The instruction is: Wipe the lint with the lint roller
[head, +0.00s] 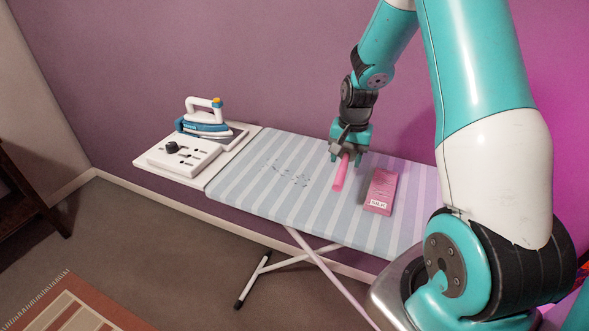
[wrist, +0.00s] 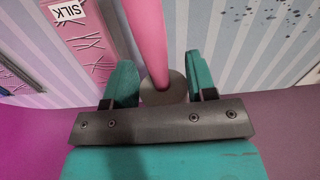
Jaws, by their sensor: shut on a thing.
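The lint roller (head: 341,174) shows as a pink rod that hangs tilted below my gripper (head: 346,155) over the ironing board. In the wrist view the pink rod of the lint roller (wrist: 149,40) runs away from between the fingers of my gripper (wrist: 160,82), with a round grey part at its near end. My gripper is shut on it. The lint (head: 287,174) is a patch of dark specks on the striped cover, left of the roller and apart from it. The lint (wrist: 285,18) also shows at the upper right of the wrist view.
The striped ironing board (head: 235,184) stands against the purple wall. A pink box marked SILK (head: 381,188) lies right of the roller; the box (wrist: 85,40) is at the wrist view's upper left. A blue-and-white iron (head: 205,120) stands on the white end panel (head: 156,176).

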